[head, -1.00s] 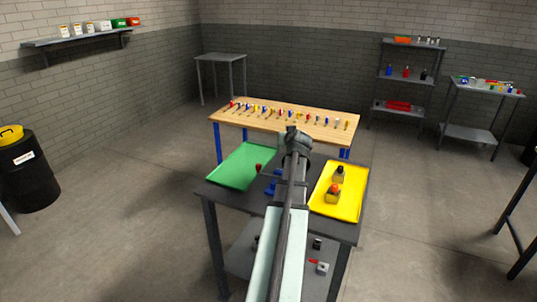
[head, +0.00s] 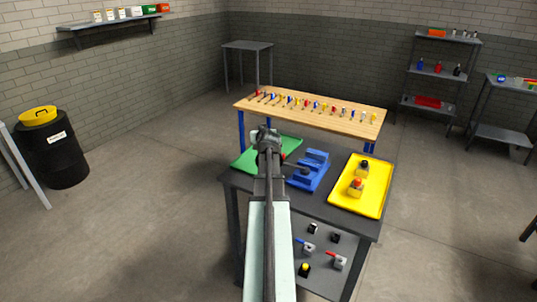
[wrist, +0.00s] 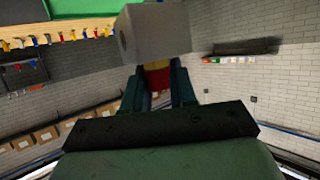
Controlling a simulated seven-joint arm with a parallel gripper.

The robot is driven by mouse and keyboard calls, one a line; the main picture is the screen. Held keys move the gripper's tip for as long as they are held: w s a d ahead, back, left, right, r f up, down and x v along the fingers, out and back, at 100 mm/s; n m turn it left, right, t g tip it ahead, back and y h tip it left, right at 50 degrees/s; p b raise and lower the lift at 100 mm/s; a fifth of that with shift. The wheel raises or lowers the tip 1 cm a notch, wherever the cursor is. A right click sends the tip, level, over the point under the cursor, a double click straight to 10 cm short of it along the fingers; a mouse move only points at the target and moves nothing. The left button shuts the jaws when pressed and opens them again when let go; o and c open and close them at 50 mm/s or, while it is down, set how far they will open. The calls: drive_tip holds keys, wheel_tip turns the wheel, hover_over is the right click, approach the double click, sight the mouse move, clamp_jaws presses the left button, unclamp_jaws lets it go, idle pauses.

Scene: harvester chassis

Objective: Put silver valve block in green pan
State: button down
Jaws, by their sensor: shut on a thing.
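My gripper (wrist: 158,88) is shut on a part with a red and yellow stem. The silver valve block (wrist: 155,32), a grey-white cube with a round hole, is at the end of this stem, beyond the fingertips. In the head view my gripper (head: 266,150) is over the green pan (head: 285,143), held up in front of it. A small pale patch of the block shows left of the gripper there. The green pan lies at the left of the dark table, partly hidden by my arm; a green strip also shows at the top of the wrist view (wrist: 85,7).
A blue fixture (head: 308,172) stands right of the green pan, with a small red knob near it. Several valve parts lie on the shelf below. A wooden bench (head: 310,112) with several small tools stands behind.

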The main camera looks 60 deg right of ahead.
drive_tip(key=shift+s+d+r+m+g+h, duration=0.5)
drive_tip(key=shift+d+r+m+g+h, duration=0.1)
drive_tip(key=shift+d+m+g, duration=0.15)
drive_tip(key=shift+f, duration=5)
drive_tip(key=shift+f, duration=0.1)
drive_tip(key=c, duration=0.9)
unclamp_jaws()
drive_tip(key=shift+a, duration=0.1)
drive_tip(key=v, duration=1.2)
drive_tip(key=shift+w, duration=0.1)
